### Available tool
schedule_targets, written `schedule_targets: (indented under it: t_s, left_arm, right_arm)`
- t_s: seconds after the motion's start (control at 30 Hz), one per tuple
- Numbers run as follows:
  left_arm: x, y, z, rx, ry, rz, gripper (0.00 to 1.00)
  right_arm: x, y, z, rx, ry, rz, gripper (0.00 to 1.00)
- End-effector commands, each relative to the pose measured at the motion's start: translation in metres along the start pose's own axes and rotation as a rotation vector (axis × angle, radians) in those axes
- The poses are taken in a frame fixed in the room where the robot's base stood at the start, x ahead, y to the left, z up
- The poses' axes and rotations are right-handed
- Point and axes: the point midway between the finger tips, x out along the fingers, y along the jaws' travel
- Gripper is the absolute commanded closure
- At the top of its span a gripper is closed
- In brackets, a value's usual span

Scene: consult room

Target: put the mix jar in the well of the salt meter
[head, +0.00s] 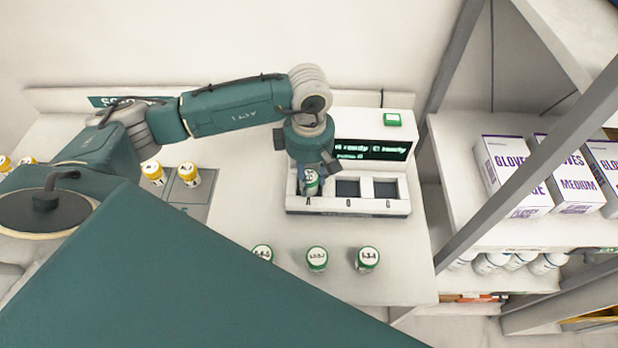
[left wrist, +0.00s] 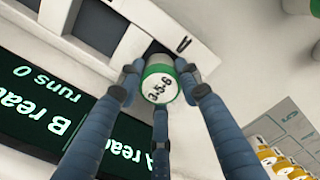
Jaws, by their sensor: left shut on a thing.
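My left gripper (head: 313,178) is shut on a white jar with a green lid rim (head: 311,187), at the left well of the salt meter (head: 345,206). In the left wrist view the jar's lid (left wrist: 160,86) reads 3-5-6, and the fingers of the left gripper (left wrist: 160,80) close around it. The meter's wells are marked with letters; the middle well (head: 347,188) and right well (head: 385,189) are dark and empty. I cannot tell whether the jar is seated in the left well or just above it. My right gripper is not in view.
Several green-lidded jars, one here (head: 316,259), stand in front of the meter. Yellow-lidded jars (head: 189,174) stand on a grey mat (head: 190,207) to the left. The meter's screen (head: 372,149) is lit. A shelf with glove boxes (head: 513,176) stands at right.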

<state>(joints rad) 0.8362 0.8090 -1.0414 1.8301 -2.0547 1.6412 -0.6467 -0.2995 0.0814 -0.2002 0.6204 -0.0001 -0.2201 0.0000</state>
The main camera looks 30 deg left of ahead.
Motion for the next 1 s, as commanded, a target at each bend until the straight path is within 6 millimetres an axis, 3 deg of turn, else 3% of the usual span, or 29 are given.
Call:
schedule_targets:
  t_s: [0.03, 0.23, 0.27, 0.3, 1.0]
  left_arm:
    - [0.0094, -0.0041, -0.0001, -0.001, 0.002, -0.011, 0.95]
    - [0.0131, -0.0061, 0.0, -0.001, 0.003, -0.016, 0.95]
    - [0.0134, -0.0062, 0.0, -0.002, 0.003, -0.017, 0.59]
    - [0.0136, -0.0061, 0.0001, -0.002, 0.003, -0.017, 0.57]
    - [0.0094, -0.0061, 0.0012, -0.002, 0.0, -0.018, 0.57]
  right_arm:
    - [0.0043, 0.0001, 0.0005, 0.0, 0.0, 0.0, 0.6]
    - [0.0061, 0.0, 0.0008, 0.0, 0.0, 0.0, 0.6]
    - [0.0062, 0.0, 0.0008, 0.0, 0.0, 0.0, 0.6]
    - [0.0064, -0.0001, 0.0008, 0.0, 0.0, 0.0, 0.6]
    - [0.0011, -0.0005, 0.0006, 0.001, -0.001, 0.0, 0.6]
